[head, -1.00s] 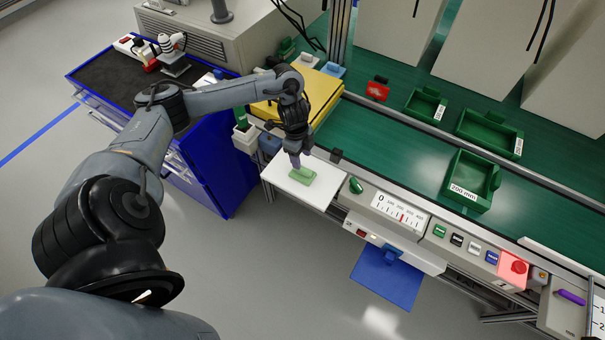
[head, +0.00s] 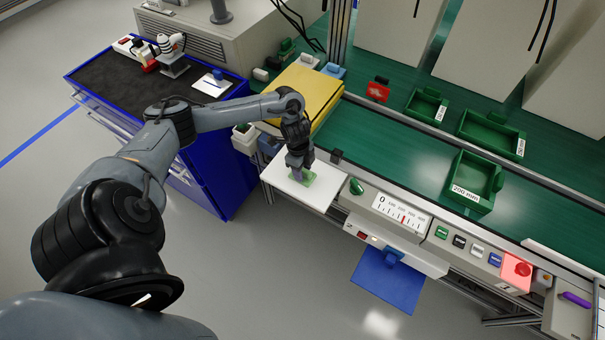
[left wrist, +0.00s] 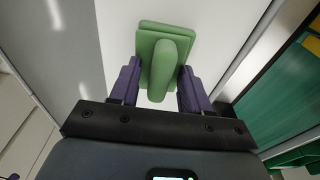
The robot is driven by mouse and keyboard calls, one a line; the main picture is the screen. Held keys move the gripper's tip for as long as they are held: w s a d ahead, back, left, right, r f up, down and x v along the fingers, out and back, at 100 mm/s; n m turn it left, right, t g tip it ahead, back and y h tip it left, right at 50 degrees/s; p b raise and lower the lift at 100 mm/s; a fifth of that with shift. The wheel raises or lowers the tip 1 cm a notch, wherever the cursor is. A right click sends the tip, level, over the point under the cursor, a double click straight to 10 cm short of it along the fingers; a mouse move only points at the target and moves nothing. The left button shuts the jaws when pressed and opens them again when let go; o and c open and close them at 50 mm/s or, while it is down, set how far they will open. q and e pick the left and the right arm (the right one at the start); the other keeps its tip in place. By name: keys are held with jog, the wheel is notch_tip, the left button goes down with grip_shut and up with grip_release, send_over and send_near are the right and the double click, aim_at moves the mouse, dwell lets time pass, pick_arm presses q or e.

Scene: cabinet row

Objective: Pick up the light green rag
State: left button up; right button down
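The light green rag (head: 308,179) lies on a white board at the near edge of the bench. In the left wrist view it is a flat green pad with a raised, rounded grip (left wrist: 166,68). My left gripper (head: 299,170) is down at the rag, pointing downward and partly hiding it. In the left wrist view its purple fingers (left wrist: 159,88) stand on either side of the raised grip, with a small gap visible on the left. My right gripper is not in view.
The white board (head: 283,184) juts from the bench. A yellow box (head: 318,90) stands just behind the arm. A control panel with a scale (head: 402,212) lies to the right, and a blue cabinet (head: 215,170) to the left. Green trays (head: 470,182) stand farther right.

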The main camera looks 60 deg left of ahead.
aim_at(304, 170)
pick_arm(q)
grip_shut()
jog(key=shift+r, duration=0.85)
notch_tip(304, 170, up, 2)
jog(key=shift+r+p, duration=0.15)
jog(key=shift+p, duration=0.45)
jog(key=w+d+r+p, duration=0.4)
jog(key=d+r, duration=0.3)
jog(key=d, duration=0.3)
jog(key=shift+w+d, duration=0.35)
jog(key=shift+d, duration=0.05)
